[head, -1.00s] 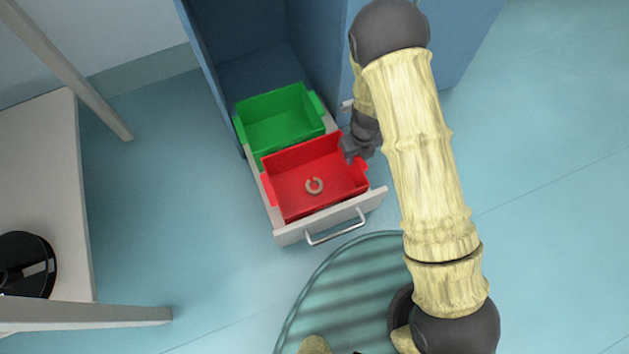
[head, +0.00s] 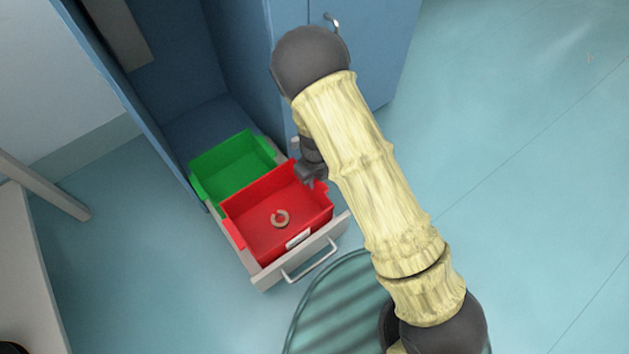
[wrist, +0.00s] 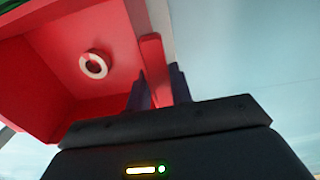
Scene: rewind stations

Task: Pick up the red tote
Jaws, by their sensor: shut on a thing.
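My gripper (head: 316,178) is at the tote's right side in the head view. In the wrist view my gripper (wrist: 157,88) has one finger on each side of a red strip on the red tote's (wrist: 115,38) side, shut on it. The ring (wrist: 94,65) shows inside the tote there too. A white label shows on the tote's front wall. I cannot tell whether the tote's bottom is clear of the drawer.
A green tote (head: 232,172) sits behind the red one in the drawer (head: 264,281), which has a metal handle (head: 312,262). The blue cabinet (head: 245,60) rises behind and to the right. A pale table (head: 30,270) stands at the left. Floor at right is clear.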

